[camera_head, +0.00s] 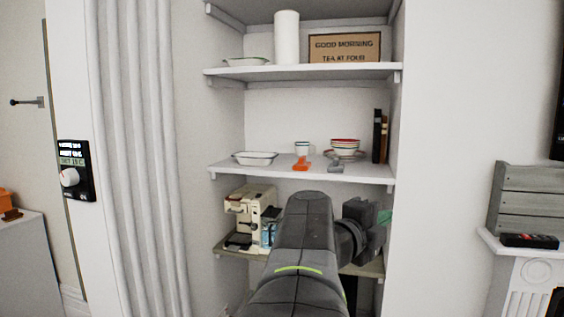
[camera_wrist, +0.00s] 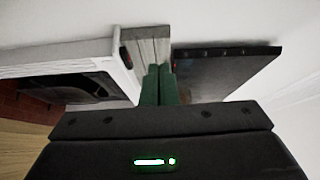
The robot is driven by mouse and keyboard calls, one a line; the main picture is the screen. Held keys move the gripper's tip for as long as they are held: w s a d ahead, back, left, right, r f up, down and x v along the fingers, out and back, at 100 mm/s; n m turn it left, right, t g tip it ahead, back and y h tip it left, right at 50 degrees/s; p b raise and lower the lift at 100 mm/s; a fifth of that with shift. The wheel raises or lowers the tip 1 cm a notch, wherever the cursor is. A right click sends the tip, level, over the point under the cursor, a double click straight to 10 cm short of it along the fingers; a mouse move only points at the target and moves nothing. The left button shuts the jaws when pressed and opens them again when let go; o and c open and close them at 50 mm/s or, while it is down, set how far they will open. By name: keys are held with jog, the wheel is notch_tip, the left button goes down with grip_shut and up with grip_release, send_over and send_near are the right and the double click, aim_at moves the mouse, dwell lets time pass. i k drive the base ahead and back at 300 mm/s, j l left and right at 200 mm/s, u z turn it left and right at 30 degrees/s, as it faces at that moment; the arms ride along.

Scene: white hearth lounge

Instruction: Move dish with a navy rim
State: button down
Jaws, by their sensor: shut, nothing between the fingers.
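A white oval dish with a thin dark rim (camera_head: 255,158) sits on the left of the middle shelf. A similar pale dish (camera_head: 247,62) sits on the left of the top shelf; its rim colour is too small to tell. My gripper (camera_head: 384,216) is at the right of the lower shelf area in the head view, below and well to the right of both dishes, turned side-on. The wrist view shows its green fingers (camera_wrist: 159,72) shut together with nothing between them. No dish shows in the wrist view.
The middle shelf (camera_head: 225,170) also holds a small cup (camera_head: 301,148), orange and grey items, stacked red-rimmed bowls (camera_head: 345,146) and dark books (camera_head: 378,136). A coffee machine (camera_head: 248,216) stands below. A mantel with a wooden crate (camera_head: 528,194) is at right.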

aim_at(249, 159)
jog(key=i+u, duration=0.2)
jog(key=u, duration=0.15)
jog(key=i+u, duration=0.5)
jog(key=u, duration=0.2)
jog(key=i+l, duration=0.2)
jog(key=i, duration=0.2)
jog(key=i+l+u, duration=0.15)
jog(key=i, duration=0.25)
